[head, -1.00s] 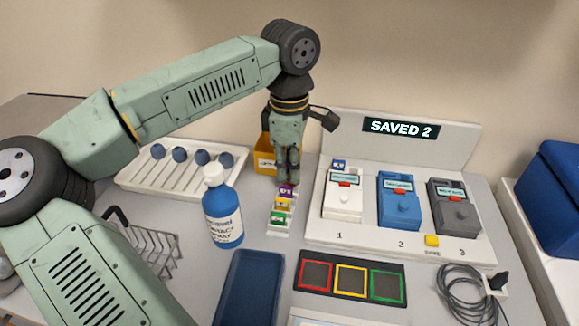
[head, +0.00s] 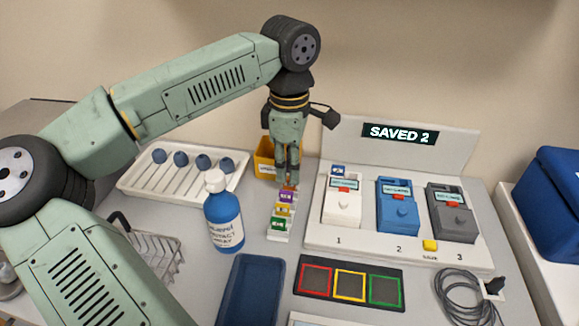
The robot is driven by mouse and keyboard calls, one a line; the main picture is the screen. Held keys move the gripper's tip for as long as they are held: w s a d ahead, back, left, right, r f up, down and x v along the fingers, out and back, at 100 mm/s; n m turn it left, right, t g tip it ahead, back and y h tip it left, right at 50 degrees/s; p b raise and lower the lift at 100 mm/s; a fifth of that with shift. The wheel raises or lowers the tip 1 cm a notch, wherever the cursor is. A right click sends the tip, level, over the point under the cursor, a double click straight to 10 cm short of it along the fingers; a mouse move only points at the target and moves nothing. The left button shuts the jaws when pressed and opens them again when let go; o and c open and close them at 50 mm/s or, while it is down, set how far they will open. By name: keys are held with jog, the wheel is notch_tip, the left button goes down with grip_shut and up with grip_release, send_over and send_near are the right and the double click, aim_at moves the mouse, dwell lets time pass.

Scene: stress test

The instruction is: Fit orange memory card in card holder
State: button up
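The card holder (head: 277,236) is a white strip left of the display board, with a purple card (head: 287,197), a yellow card (head: 283,210) and a green card (head: 279,223) in a row. My gripper (head: 290,181) points straight down at the far end of the holder, just behind the purple card. A small orange patch shows at its fingertips, too small to identify surely as the orange memory card. The fingers are close together, and I cannot tell whether they grip it.
A blue bottle (head: 225,218) stands left of the holder, near a white rack (head: 135,181). A yellow bin (head: 264,160) is behind my gripper. The board (head: 330,238) with three devices is to the right. A blue tray (head: 250,290) and colour-framed pad (head: 350,283) lie in front.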

jog(key=shift+r+p, duration=0.6)
jog(key=shift+r, duration=0.45)
jog(key=shift+o, duration=0.5)
jog(key=o, duration=0.5)
jog(key=shift+c, duration=0.2)
jog(key=shift+r+p, duration=0.95)
jog(key=shift+r, duration=0.6)
jog(key=shift+f, duration=0.1)
